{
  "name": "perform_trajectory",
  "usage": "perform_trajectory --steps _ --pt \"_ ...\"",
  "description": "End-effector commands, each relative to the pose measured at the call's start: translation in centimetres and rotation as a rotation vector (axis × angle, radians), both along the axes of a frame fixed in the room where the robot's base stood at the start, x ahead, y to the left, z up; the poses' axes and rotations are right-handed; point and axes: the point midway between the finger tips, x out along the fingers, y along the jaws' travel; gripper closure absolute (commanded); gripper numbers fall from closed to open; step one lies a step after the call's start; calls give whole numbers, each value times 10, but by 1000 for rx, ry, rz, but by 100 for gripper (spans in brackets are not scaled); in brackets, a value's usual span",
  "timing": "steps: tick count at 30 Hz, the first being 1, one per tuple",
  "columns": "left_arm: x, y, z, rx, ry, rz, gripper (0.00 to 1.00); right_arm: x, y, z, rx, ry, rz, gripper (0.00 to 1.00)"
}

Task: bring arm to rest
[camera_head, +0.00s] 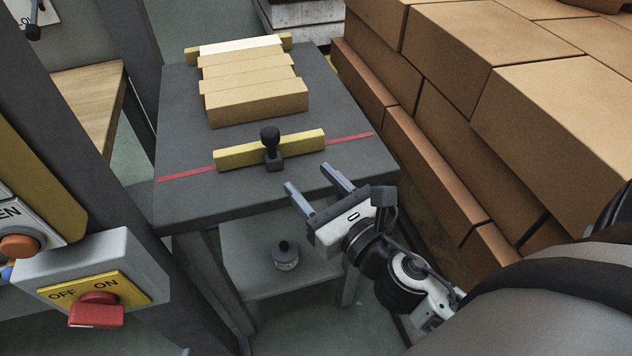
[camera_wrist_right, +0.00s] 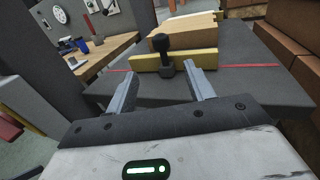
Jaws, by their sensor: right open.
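My right gripper (camera_head: 322,187) is open and empty, just in front of the near edge of the dark grey table (camera_head: 345,120). Its two fingers also show in the right wrist view (camera_wrist_right: 162,90), spread apart, with the black knob (camera_wrist_right: 161,44) of the yellow bar beyond them. In the head view the knob (camera_head: 271,143) stands at the middle of the yellow bar (camera_head: 235,155), and the fingers are apart from it. My left gripper is not in view.
Several tan bricks (camera_head: 258,102) lie in a row on the table behind the yellow bar. A switch box with a red switch (camera_head: 97,310) is at the lower left. A small dark container (camera_head: 285,256) stands on the lower shelf.

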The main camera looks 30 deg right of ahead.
Motion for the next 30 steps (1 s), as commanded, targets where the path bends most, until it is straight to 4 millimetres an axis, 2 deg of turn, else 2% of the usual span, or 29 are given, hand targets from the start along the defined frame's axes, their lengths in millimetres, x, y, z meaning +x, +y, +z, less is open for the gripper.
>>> perform_trajectory --steps 9,11,13,14,17,24,27,30 --pt "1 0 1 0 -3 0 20 0 0 -1 17 5 -2 47" --pt "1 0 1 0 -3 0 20 -1 -1 -5 78 24 -6 47" --pt "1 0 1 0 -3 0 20 -2 -1 -16 235 70 -20 47" --pt "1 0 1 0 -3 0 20 -3 -1 -22 333 98 -31 47" --pt "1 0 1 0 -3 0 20 -9 -1 -52 772 219 -97 47" --pt "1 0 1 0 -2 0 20 -40 17 -132 2000 483 -461 47" --pt "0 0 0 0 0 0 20 -54 29 -155 2406 527 -657 47" --pt "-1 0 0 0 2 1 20 -65 39 -171 2691 536 -826 47"
